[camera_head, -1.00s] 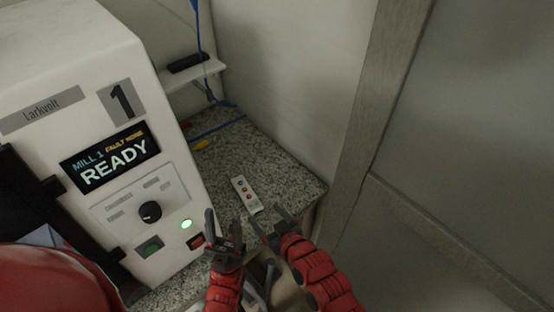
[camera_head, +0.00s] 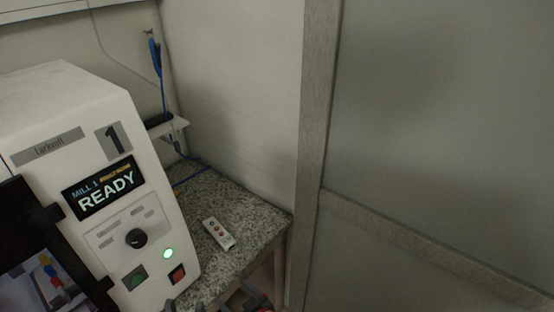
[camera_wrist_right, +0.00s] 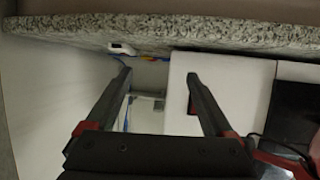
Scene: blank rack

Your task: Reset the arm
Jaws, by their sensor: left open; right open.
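Only small dark parts of my grippers show at the bottom edge of the head view. My left gripper (camera_head: 184,306) is below the front of the mill and mostly cut off. My right gripper (camera_head: 256,298) is at the counter's front edge, also mostly cut off. In the right wrist view the right gripper (camera_wrist_right: 160,82) has its two dark fingers wide apart with nothing between them. The granite counter (camera_wrist_right: 215,33) runs across the top of that view, apart from the fingers.
The white mill (camera_head: 75,105) stands left, its screen (camera_head: 104,188) reading READY, with a green light lit. A white remote (camera_head: 218,233) lies on the speckled counter (camera_head: 245,208). A blue cable (camera_head: 156,62) hangs behind. A wall panel (camera_head: 430,120) fills the right.

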